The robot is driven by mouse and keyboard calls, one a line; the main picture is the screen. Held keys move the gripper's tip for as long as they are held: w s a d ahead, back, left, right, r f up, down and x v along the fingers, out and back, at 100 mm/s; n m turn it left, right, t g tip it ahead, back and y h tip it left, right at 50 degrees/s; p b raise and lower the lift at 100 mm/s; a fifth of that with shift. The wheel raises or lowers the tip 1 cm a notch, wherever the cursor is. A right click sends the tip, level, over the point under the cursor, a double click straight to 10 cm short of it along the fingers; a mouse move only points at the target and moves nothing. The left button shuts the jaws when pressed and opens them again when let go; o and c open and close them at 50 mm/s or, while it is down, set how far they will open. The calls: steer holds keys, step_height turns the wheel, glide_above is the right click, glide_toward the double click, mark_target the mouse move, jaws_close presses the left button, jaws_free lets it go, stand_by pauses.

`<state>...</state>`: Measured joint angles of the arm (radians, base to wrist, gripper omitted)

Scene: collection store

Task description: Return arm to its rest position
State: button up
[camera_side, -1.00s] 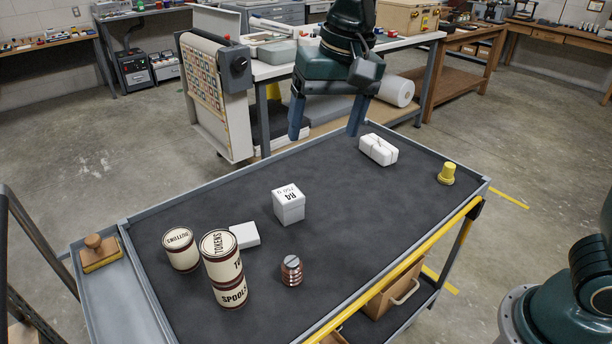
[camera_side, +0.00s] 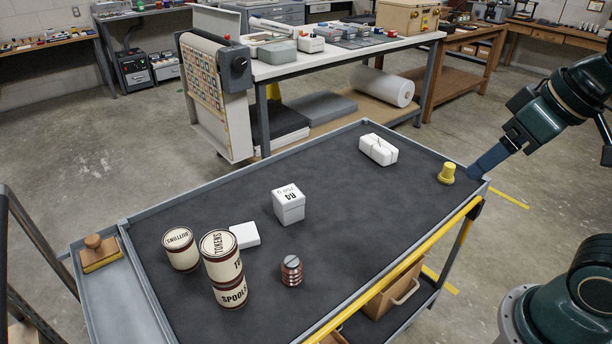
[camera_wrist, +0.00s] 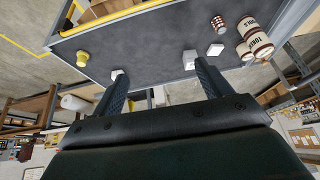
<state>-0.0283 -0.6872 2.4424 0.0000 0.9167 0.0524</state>
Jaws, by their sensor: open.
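My gripper (camera_side: 484,168) is at the right end of the cart, its finger pointing down-left near the cart's right corner. In the wrist view my gripper (camera_wrist: 162,78) shows two blue fingers spread wide apart with nothing between them. The dark-topped cart (camera_side: 350,220) holds a yellow knob-shaped piece (camera_side: 447,174) close to the finger in the side view; I cannot tell the exact gap. A white tied parcel (camera_side: 378,150) lies near the cart's far edge.
On the cart stand a white cube (camera_side: 288,205), a flat white box (camera_side: 245,235), a ribbed red-brown piece (camera_side: 291,271), a BUTTONS tin (camera_side: 181,250) and a TOKENS tin (camera_side: 220,256) on a SPOOLS tin (camera_side: 231,293). A wooden-handled block (camera_side: 99,254) lies in the side tray.

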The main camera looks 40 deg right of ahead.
steer(key=shift+s+d+f, duration=0.25)
steer(key=shift+s+f, duration=0.25)
steer(key=shift+s, duration=0.25)
steer(key=shift+o, duration=0.4)
